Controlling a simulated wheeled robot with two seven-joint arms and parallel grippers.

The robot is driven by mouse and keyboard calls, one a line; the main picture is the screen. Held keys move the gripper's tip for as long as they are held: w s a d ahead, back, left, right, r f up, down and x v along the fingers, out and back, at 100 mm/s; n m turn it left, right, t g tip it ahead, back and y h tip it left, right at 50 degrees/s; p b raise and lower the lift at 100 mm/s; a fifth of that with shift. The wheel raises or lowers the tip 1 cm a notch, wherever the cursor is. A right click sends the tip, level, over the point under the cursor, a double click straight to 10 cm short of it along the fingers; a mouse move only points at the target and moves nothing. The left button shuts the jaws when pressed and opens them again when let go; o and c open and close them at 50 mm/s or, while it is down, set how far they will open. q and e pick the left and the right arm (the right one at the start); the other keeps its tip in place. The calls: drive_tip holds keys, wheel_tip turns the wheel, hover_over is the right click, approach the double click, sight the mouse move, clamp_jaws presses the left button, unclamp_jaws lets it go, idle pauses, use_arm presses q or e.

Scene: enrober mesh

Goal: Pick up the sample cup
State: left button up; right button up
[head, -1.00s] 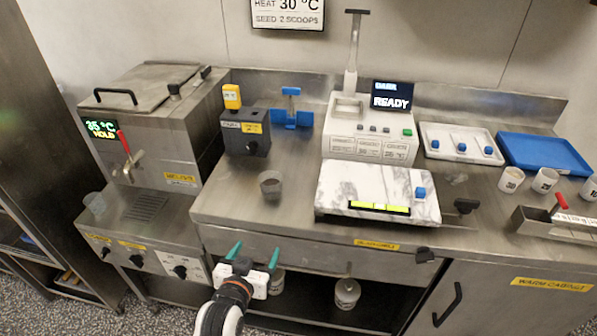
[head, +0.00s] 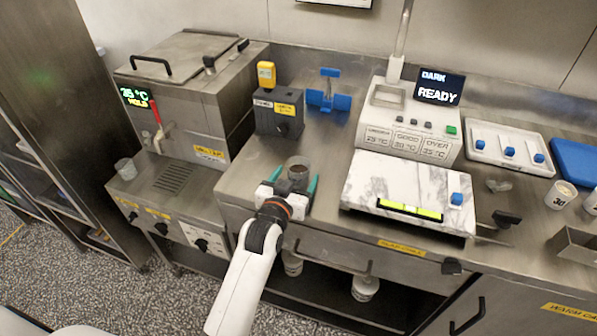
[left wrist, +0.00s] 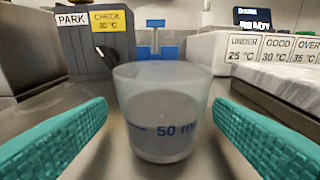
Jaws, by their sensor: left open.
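In the left wrist view the cup (left wrist: 161,112) shows a blue "50 ml" mark. My left gripper (head: 294,180) is open, with its teal fingers on either side of the cup. In the left wrist view a gap shows between each finger and the cup, so the left gripper (left wrist: 160,135) does not touch it. My right gripper is not in view.
A dark box (head: 279,118) with a yellow device on top stands behind the cup. A blue stand (head: 328,102) is behind it. A marble slab (head: 372,185) lies to the right.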

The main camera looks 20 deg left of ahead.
sight(301, 168)
use_arm(q)
drive_tip(key=w, duration=0.4)
drive_tip(key=shift+d+f, duration=0.15)
drive_tip(key=shift+f, duration=0.15)
drive_tip(key=c, duration=1.1)
